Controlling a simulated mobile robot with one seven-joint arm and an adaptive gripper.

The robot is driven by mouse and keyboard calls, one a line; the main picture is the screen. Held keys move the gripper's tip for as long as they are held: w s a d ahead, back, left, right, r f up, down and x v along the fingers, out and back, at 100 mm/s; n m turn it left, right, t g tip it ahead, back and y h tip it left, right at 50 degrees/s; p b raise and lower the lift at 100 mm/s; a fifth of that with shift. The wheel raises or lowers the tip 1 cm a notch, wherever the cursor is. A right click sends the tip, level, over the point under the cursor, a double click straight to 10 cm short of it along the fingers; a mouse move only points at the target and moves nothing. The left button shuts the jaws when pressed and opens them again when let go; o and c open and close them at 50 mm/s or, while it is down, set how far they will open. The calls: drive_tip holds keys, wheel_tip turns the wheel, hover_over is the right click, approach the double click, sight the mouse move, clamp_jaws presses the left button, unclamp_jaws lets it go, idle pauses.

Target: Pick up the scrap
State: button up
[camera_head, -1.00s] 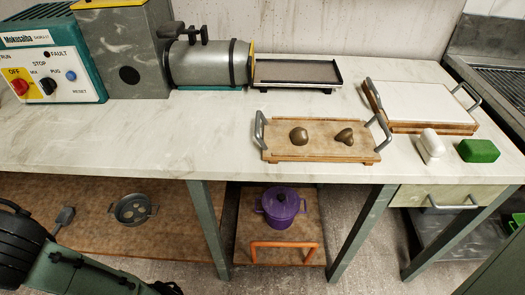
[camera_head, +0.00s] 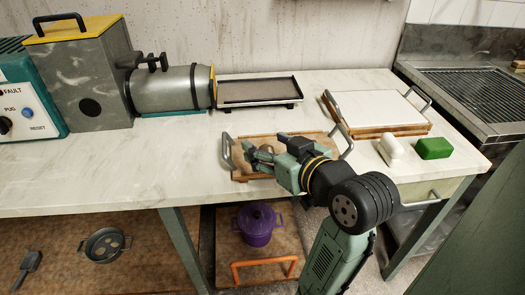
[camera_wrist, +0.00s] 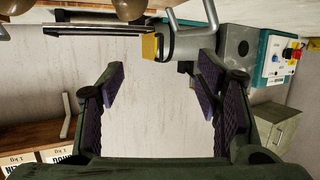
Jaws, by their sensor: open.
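Two brown clay lumps, which appear to be the scrap, show at the top edge of the wrist view, one left (camera_wrist: 82,4) and one nearer the middle (camera_wrist: 128,9). That view looks upside down, and the top edge cuts both. In the head view they lie on a wooden tray (camera_head: 242,177) with grey handles, but my arm hides most of that area. My gripper (camera_head: 262,157) is over the tray's left half. In the wrist view its fingers (camera_wrist: 162,82) are spread apart with nothing between them. I cannot tell its exact height above the tray.
Behind stand a grey extruder (camera_head: 180,88) and a dark flat tray (camera_head: 258,91). A white slab on a wooden board (camera_head: 375,106) is right, with a white block (camera_head: 391,150) and green block (camera_head: 433,148) before it. The left worktop (camera_head: 120,178) is clear.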

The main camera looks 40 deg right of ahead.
drive_tip(key=s+d+f+m+g, duration=0.1)
drive_tip(key=s+d+f, duration=0.15)
drive_tip(key=s, duration=0.25)
drive_tip(key=shift+h, duration=0.4)
drive_tip(key=p+x, duration=0.1)
drive_tip(key=x, duration=0.9)
drive_tip(key=shift+a+f, duration=0.2)
drive_tip(key=shift+f, duration=0.1)
drive_tip(key=shift+c, duration=0.5)
